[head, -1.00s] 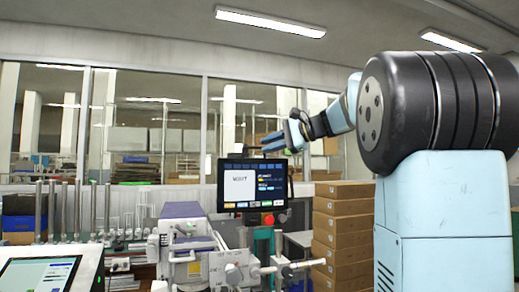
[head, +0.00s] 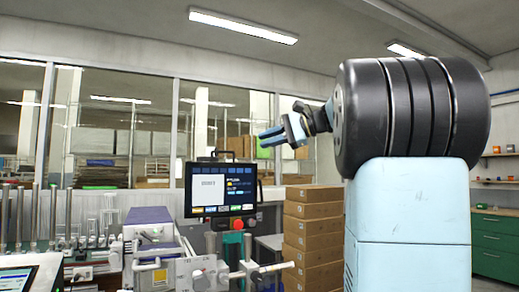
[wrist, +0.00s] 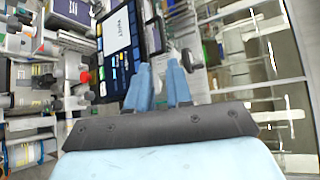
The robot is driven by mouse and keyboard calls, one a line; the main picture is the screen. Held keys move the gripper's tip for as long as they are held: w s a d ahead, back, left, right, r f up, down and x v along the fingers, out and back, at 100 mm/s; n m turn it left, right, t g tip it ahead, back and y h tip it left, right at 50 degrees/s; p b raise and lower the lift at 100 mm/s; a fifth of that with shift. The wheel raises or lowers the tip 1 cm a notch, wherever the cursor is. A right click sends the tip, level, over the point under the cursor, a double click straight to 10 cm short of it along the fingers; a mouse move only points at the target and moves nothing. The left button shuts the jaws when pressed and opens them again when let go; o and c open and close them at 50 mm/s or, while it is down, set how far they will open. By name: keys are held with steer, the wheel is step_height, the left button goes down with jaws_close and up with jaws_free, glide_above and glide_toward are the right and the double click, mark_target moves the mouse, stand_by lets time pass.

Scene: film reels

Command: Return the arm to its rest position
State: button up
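My gripper (head: 268,137) is raised in the air, above and to the right of the monitor in the head view. Its blue fingers point left. In the wrist view my gripper (wrist: 159,66) shows two blue fingers with a gap between them and nothing held. Part of my arm is hidden behind its own large black joint in the head view.
A monitor (head: 221,187) on a machine with a red button (head: 237,224) stands below my gripper. Stacked cardboard boxes (head: 313,225) stand to its right. A green cabinet (head: 497,245) is at the far right. Metal posts (head: 35,217) stand at left.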

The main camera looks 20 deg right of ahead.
steer(key=s+a+f+n+g+h, duration=0.2)
steer(key=s+a+f, duration=0.4)
steer(key=f, duration=0.3)
steer(key=s+a+f+n+g+h, duration=0.25)
steer(key=s+a+f, duration=0.25)
steer(key=f, duration=0.4)
steer(key=s+a+f+n+h, duration=0.1)
steer(key=s+f+n+h, duration=0.2)
steer(key=s+f, duration=0.3)
steer(key=s+f+n+h, duration=0.3)
steer(key=s+f, duration=0.4)
steer(key=f, duration=0.5)
steer(key=shift+s+a+f+n, duration=0.2)
steer(key=shift+a+f+n, duration=0.15)
steer(key=shift+n, duration=0.3)
steer(key=shift+h, duration=0.25)
